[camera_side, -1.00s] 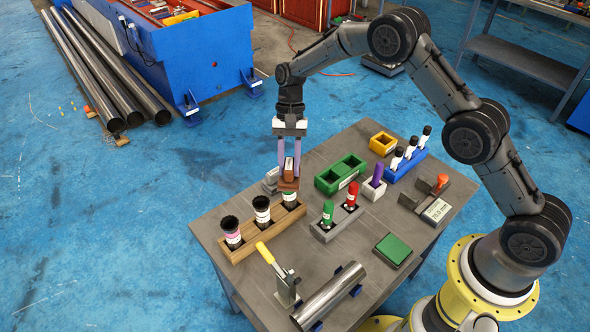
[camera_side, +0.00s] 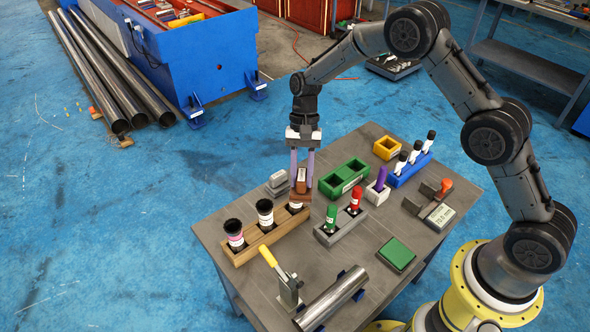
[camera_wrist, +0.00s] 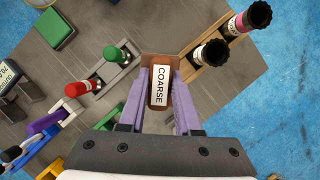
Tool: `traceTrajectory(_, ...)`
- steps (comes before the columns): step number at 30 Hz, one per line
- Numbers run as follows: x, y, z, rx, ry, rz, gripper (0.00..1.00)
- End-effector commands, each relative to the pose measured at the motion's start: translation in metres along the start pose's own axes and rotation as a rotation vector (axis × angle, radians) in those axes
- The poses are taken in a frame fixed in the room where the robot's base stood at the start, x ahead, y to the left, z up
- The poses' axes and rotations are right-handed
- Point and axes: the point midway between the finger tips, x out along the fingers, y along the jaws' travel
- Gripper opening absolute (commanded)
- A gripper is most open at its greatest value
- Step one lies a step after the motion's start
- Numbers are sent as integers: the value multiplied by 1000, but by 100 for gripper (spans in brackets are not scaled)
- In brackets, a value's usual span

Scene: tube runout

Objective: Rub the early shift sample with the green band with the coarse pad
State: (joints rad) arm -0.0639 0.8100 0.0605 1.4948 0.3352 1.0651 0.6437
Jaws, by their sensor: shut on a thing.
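My gripper (camera_side: 302,177) is shut on the coarse pad, a brown block (camera_side: 301,186) whose white label reads COARSE in the wrist view (camera_wrist: 161,86). The pad is at the right end of the wooden rack (camera_side: 243,257), right at the third sample (camera_side: 296,207). That sample is mostly hidden by the pad; only a small pale part shows, and its band colour and contact with the pad cannot be made out. The other two samples have black tops: one with a pink band (camera_side: 234,236) at the left end, one with a white label (camera_side: 265,214) in the middle.
A grey block (camera_side: 279,181) lies behind the rack. A grey holder with green (camera_side: 331,216) and red (camera_side: 355,200) markers stands right of it. A yellow-handled clamp (camera_side: 283,277) and a metal tube (camera_side: 331,300) are in front. Green bins (camera_side: 344,178) stand behind.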

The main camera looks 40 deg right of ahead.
Motion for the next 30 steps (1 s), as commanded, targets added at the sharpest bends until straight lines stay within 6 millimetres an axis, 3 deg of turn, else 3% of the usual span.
traceTrajectory(2, 4, 7, 6, 2, -5, 6, 0)
traceTrajectory(24, -14, -44, -42, 2, -2, 3, 0)
traceTrajectory(30, -8, -30, -30, 1, -2, 3, 0)
